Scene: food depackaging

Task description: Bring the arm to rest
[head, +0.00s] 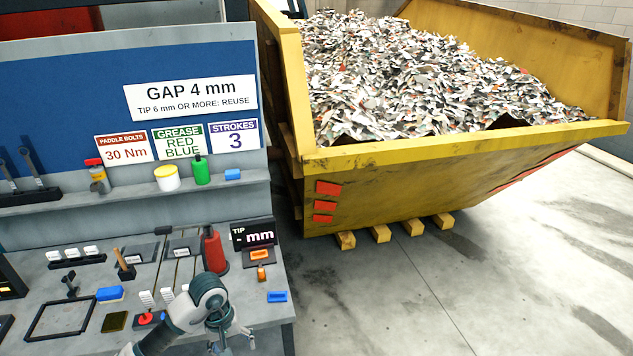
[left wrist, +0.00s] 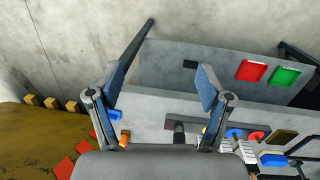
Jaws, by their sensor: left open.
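My left arm reaches in from the bottom of the head view over the front of the grey workbench (head: 180,330). My left gripper (head: 232,338) hangs at its end near the bench's front edge. In the left wrist view the two fingers of the gripper (left wrist: 162,84) stand wide apart with nothing held between them. The bench top (left wrist: 150,105) shows below and beyond the fingers. My right gripper is in neither view.
On the bench stand a red bottle-shaped tool (head: 215,250), a small display (head: 253,236), a blue block (head: 277,297) and a black frame (head: 60,318). A yellow skip (head: 400,180) full of shreds stands to the right. The concrete floor (head: 480,270) is clear.

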